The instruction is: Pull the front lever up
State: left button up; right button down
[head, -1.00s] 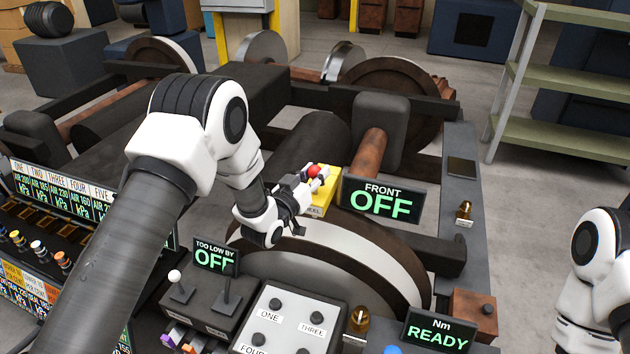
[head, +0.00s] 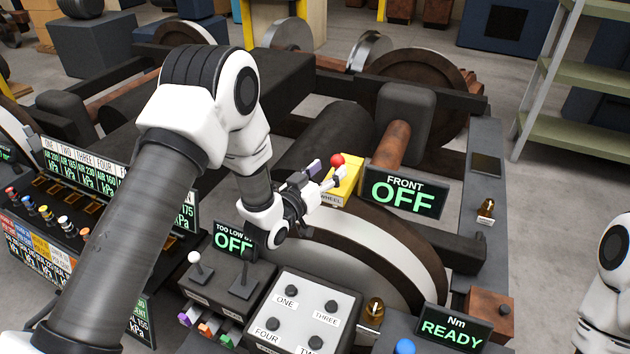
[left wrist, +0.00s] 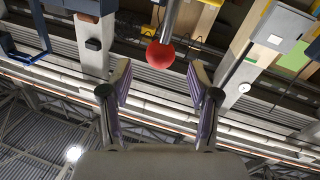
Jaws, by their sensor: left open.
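The front lever has a red ball knob (head: 337,159) and rises from a yellow box (head: 347,182) beside the display reading FRONT OFF (head: 404,192). My left gripper (head: 328,178) is open, just left of the knob in the head view. In the left wrist view, the red knob (left wrist: 160,55) and its grey rod show just beyond the gap between the spread fingertips (left wrist: 161,80). The knob looks free of both fingers. The lever's base is partly hidden by the fingers in the head view. My right gripper is out of the picture.
A button panel (head: 302,312) and a small lever box (head: 228,290) stand below the left gripper. A display reads Nm READY (head: 455,328). A large wheel (head: 400,245) lies behind the panel. Green shelves (head: 580,75) stand at the right.

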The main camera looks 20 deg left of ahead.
pick_arm(q)
jog(key=v, duration=0.7)
jog(key=shift+r, duration=0.1)
jog(key=s+f+g+y+b, duration=0.1)
jog(key=s+f+g+b, duration=0.15)
jog(key=s+f, duration=0.45)
jog(key=s+f+g+b, duration=0.1)
jog(key=s+f+g, duration=0.15)
jog(key=f, duration=0.85)
jog(key=s+f+g+y+b, duration=0.1)
jog(key=s+f+g+b, duration=0.2)
jog(key=f, duration=0.5)
jog(key=s+a+f+g+y, duration=0.1)
jog(key=s+f+g, duration=0.3)
jog(key=s, duration=0.6)
jog(key=s+f+n+g+y, duration=0.1)
jog(key=s+f+g, duration=0.3)
jog(key=s, duration=0.7)
jog(key=shift+s+a+g, duration=0.25)
jog(key=shift+a+g, duration=0.15)
jog(key=shift+g, duration=0.4)
